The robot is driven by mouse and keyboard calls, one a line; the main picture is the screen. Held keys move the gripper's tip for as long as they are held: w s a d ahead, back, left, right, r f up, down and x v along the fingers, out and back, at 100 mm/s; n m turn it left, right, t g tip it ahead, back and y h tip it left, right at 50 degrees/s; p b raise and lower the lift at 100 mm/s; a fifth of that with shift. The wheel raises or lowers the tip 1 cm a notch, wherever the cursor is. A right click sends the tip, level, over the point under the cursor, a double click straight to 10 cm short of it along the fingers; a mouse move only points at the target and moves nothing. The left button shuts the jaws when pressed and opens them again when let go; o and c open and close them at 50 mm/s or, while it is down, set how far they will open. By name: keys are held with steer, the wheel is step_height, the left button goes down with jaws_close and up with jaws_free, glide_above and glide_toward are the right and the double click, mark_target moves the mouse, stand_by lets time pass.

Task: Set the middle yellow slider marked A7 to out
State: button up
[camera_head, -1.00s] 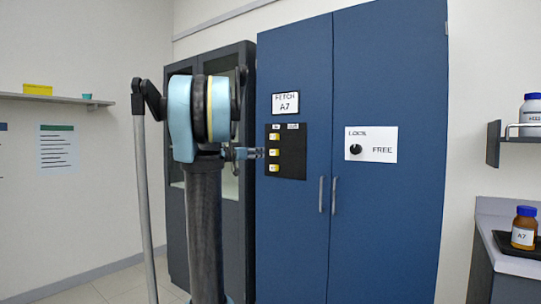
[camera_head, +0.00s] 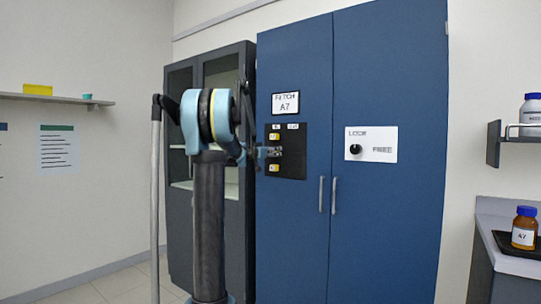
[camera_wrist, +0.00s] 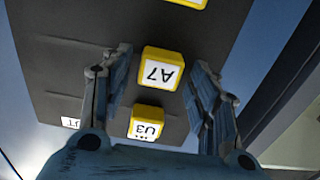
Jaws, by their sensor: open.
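The middle yellow slider A7 (camera_wrist: 161,68) shows upside down in the wrist view, on a dark panel (camera_head: 295,165). My open gripper (camera_wrist: 159,64) has one finger on each side of it, with visible gaps and no clear contact. In the head view my gripper (camera_head: 271,152) is at the panel's left part and covers the middle slider. The upper yellow slider (camera_head: 274,137) and lower yellow slider (camera_head: 274,168) show at the panel's left side. The upper one reads U3 (camera_wrist: 147,122) in the wrist view. A small white label (camera_head: 293,126) sits at the panel's top right.
The panel is on the blue cabinet (camera_head: 390,230), below a FETCH A7 sign (camera_head: 286,103). A LOCK/FREE plate with a black knob (camera_head: 356,149) is to the right. Two door handles (camera_head: 333,195) stick out below. A dark glass-fronted cabinet (camera_head: 180,235) stands at left.

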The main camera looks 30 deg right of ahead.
mark_target(293, 152)
jaws_close()
steer(key=s+d, duration=0.1)
steer(key=s, duration=0.2)
steer(key=s+d, duration=0.1)
steer(key=s, duration=0.2)
steer(key=s+d, duration=0.2)
steer(key=s, duration=0.1)
steer(key=shift+s, duration=0.3)
jaws_free()
steer(key=v, duration=1.1)
steer(key=shift+a, duration=0.4)
steer(key=shift+s+f, duration=0.1)
